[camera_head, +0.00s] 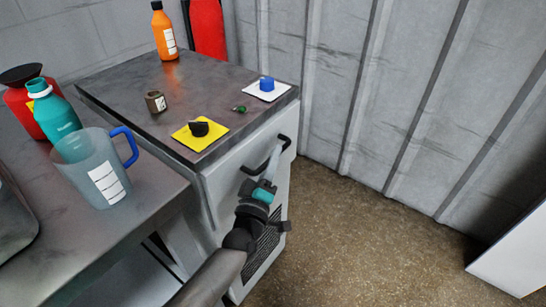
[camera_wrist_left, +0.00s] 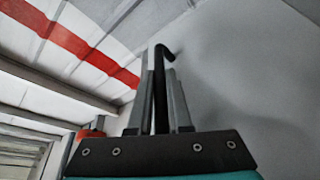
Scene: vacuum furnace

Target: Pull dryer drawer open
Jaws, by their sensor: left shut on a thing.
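The dryer drawer's pale front (camera_head: 225,183) is below the grey metal top of a cabinet, in the middle of the head view. Its black bar handle (camera_head: 286,140) runs along the front. My left gripper (camera_head: 273,160) reaches up from below and is shut on this handle. In the left wrist view, the dark handle bar (camera_wrist_left: 162,52) stands between the two grey fingers of the gripper (camera_wrist_left: 160,100), its hooked end past the fingertips. I cannot tell whether the drawer front stands out from the cabinet. My right gripper is not in view.
On the cabinet top (camera_head: 180,85) stand an orange bottle (camera_head: 164,35), a small brown jar (camera_head: 155,102), a yellow mat (camera_head: 190,140) and a white mat (camera_head: 256,92). A jug (camera_head: 85,170) and a teal bottle (camera_head: 52,115) stand on the left bench. Floor (camera_head: 350,240) right of the cabinet is clear.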

